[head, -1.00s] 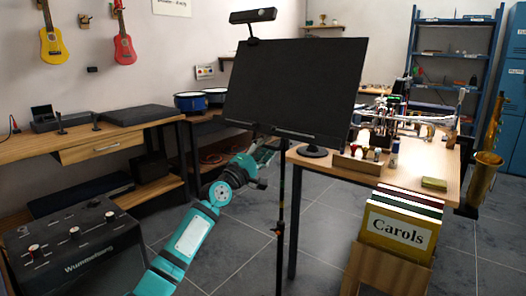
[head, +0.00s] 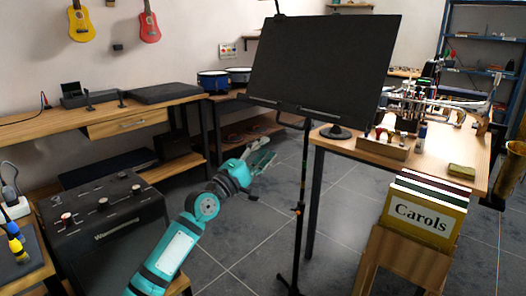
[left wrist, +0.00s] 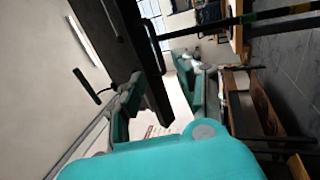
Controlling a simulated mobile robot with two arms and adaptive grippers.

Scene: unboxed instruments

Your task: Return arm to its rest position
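My left arm (head: 180,240), teal and black, comes in from the bottom of the head view. My left gripper (head: 264,156) is in mid-air, left of the pole of the black music stand (head: 320,65) and below its desk. Its two fingers are apart with nothing between them. The left wrist view also shows the spread fingers of the gripper (left wrist: 160,100), with the dark music stand desk (left wrist: 120,45) close by. My right arm and gripper are not in view.
The music stand and wooden table (head: 465,180) are right of my arm. A black amplifier (head: 105,220) and a wooden bench (head: 60,130) are on the left. A yellow "Carols" folder (head: 425,215) sits in a wooden holder. Tiled floor (head: 250,235) lies between.

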